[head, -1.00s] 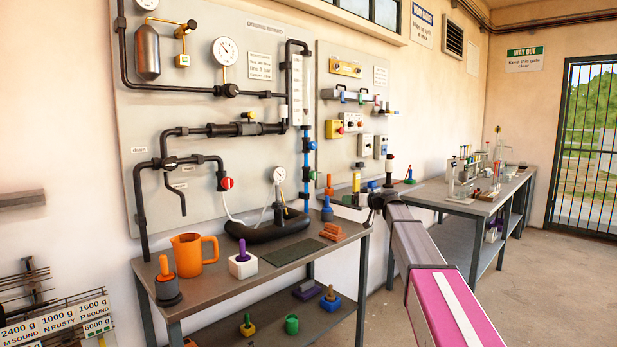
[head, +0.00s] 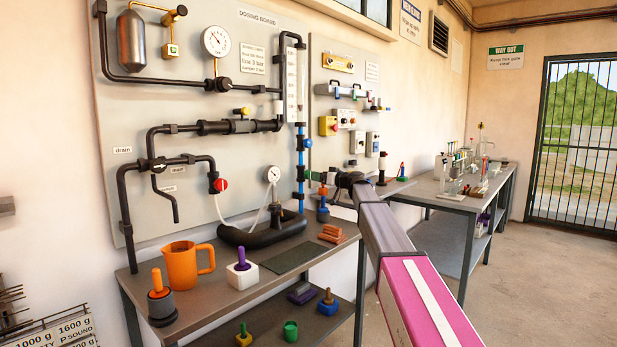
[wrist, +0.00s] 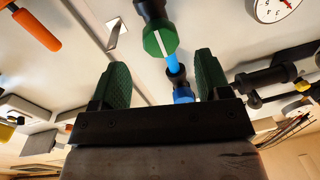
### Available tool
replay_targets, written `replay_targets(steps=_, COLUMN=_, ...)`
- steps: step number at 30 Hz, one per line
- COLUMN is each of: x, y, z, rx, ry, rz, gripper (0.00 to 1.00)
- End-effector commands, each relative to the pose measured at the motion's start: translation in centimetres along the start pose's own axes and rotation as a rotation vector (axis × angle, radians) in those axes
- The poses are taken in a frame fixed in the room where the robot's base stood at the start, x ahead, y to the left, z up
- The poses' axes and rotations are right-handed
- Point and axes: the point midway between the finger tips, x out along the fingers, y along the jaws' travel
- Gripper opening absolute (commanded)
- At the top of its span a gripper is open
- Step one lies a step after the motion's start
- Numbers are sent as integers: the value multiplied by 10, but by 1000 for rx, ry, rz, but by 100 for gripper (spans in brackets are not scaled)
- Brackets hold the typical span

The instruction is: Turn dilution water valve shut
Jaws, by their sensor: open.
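A blue pipe (head: 300,165) runs down the right side of the dosing board, with a blue knob (head: 307,142) on it. In the wrist view, a green faceted valve knob (wrist: 160,40) with a white stripe sits at the blue pipe (wrist: 174,64), and a blue fitting (wrist: 183,95) shows nearer. I see no label naming this valve. My gripper (wrist: 161,60) is open and empty. Its green-padded fingers stand either side of the knob's line, with the knob just beyond the tips and apart from them. In the head view, my gripper (head: 320,179) is beside the lower blue pipe, partly hidden by my wrist.
A red knob (head: 220,185) and a yellow knob (head: 243,111) are on other pipes. Floor to the right is clear.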

Motion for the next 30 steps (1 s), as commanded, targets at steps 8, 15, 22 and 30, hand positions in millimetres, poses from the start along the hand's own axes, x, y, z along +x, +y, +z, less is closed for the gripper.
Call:
replay_targets(steps=8, x=50, y=2, z=0, rx=0, ry=-1, rz=-1, gripper=70)
replay_targets(steps=15, x=64, y=0, z=0, rx=0, ry=-1, rz=1, gripper=70)
replay_targets(steps=22, x=64, y=0, z=0, rx=0, ry=0, rz=1, gripper=57)
replay_targets(steps=30, x=64, y=0, z=0, rx=1, ry=0, rz=0, gripper=22)
